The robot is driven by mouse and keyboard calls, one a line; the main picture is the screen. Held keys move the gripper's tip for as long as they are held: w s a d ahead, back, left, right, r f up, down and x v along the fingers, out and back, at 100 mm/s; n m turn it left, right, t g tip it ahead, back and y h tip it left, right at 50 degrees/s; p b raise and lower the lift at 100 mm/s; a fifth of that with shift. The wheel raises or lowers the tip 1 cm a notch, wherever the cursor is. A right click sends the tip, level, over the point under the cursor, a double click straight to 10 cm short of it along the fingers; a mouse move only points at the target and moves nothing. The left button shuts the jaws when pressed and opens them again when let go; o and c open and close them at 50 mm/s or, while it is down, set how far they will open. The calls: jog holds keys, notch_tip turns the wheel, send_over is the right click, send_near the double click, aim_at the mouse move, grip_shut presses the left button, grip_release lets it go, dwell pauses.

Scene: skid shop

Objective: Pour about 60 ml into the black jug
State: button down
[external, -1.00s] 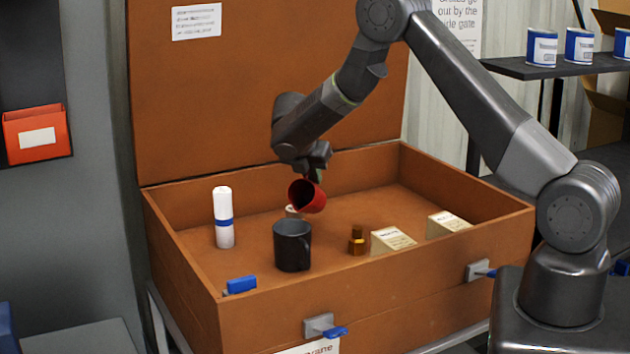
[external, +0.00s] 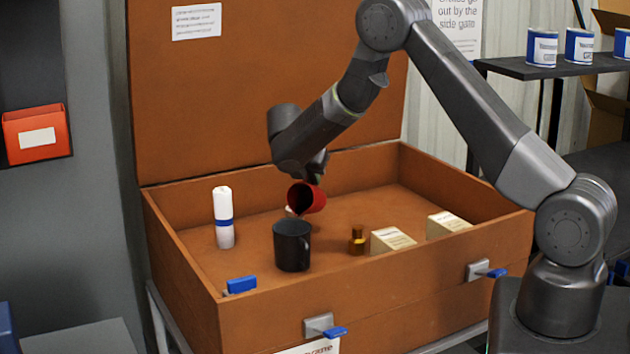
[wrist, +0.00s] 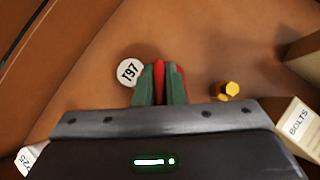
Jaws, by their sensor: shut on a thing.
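Dark liquid shows inside the cup's mouth. I cannot make out a clear stream falling. In the wrist view, the green fingertips of my gripper (wrist: 161,84) close on the red cup (wrist: 160,78), which shows as a thin strip. The jug cannot be seen in the wrist view.
A white cylinder with a blue band (external: 223,217) stands left of the jug. The case's front wall (external: 400,285) is close by.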

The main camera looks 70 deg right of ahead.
jog(key=shift+a+r+h+b, duration=0.5)
jog(key=shift+a+h+b, duration=0.25)
jog(key=shift+b, duration=1.25)
jog(key=shift+w+a+r+h+b, duration=0.1)
jog(key=shift+a+r+h+b, duration=0.1)
jog(key=shift+a+h+b, duration=0.45)
jog(key=shift+d+r, duration=0.1)
jog(key=shift+d, duration=0.1)
jog(key=shift+d+r+y+p, duration=0.25)
jog(key=shift+d+y+p, duration=0.15)
jog(key=shift+p, duration=0.3)
jog(key=shift+d+y+p, duration=0.3)
jog(key=shift+d+p, duration=0.05)
jog(key=shift+p, duration=0.7)
jog(key=f+y+p, duration=0.1)
jog(key=p, duration=0.2)
jog(key=shift+d, duration=0.4)
jog(key=shift+d+y+p, duration=0.15)
jog(key=shift+y+p, duration=0.45)
jog(key=shift+p, duration=0.4)
jog(key=shift+d+f+b, duration=0.15)
jog(key=shift+f+b, duration=0.25)
jog(key=shift+f, duration=0.05)
jog(key=shift+y, duration=0.4)
